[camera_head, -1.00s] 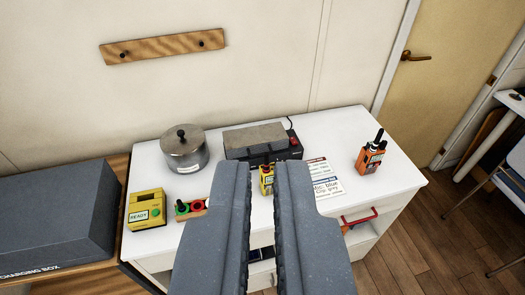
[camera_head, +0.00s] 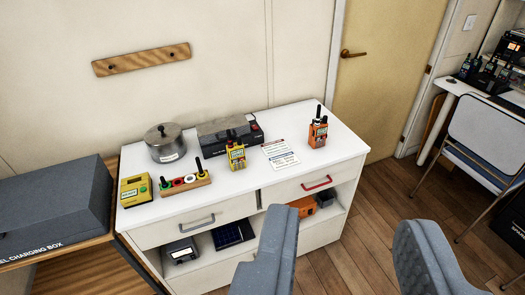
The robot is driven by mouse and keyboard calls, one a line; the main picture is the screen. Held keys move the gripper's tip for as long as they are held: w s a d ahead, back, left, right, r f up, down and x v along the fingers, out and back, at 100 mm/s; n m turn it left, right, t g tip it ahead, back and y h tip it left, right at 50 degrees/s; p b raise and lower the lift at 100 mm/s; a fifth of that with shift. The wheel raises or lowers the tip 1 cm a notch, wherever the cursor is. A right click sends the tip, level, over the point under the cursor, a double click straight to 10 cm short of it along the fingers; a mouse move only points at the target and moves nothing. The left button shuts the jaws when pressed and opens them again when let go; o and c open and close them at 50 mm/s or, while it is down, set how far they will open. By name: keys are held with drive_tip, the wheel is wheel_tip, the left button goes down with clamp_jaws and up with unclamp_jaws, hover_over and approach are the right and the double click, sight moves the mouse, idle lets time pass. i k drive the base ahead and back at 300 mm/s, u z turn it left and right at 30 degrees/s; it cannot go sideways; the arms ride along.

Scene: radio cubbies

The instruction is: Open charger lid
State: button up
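A low black box with a grey lid (camera_head: 226,126) stands at the back of the white cabinet top; the lid lies flat and looks shut. Its front carries pale lettering too small to read. A large dark grey box (camera_head: 60,207) marked "CHARGING BOX" sits on a wooden surface at the left, and it too looks shut. I cannot tell which is the charger. My gripper (camera_head: 347,224) is open and empty, its two fingers wide apart at the bottom of the view, in front of the cabinet and away from both boxes.
On the cabinet top (camera_head: 240,184) stand a metal pot (camera_head: 166,146), a yellow device (camera_head: 134,190), a small rack (camera_head: 185,185), a yellow radio (camera_head: 236,156), an orange radio (camera_head: 317,132) and a paper card (camera_head: 280,154). A chair (camera_head: 487,130) stands at the right. Open wooden floor lies between.

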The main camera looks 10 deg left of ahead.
sight(213, 131)
drive_tip(key=z, duration=0.1)
drive_tip(key=k, duration=0.4)
drive_tip(key=u, duration=0.55)
drive_tip(key=i, duration=1.95)
drive_tip(key=z, duration=0.5)
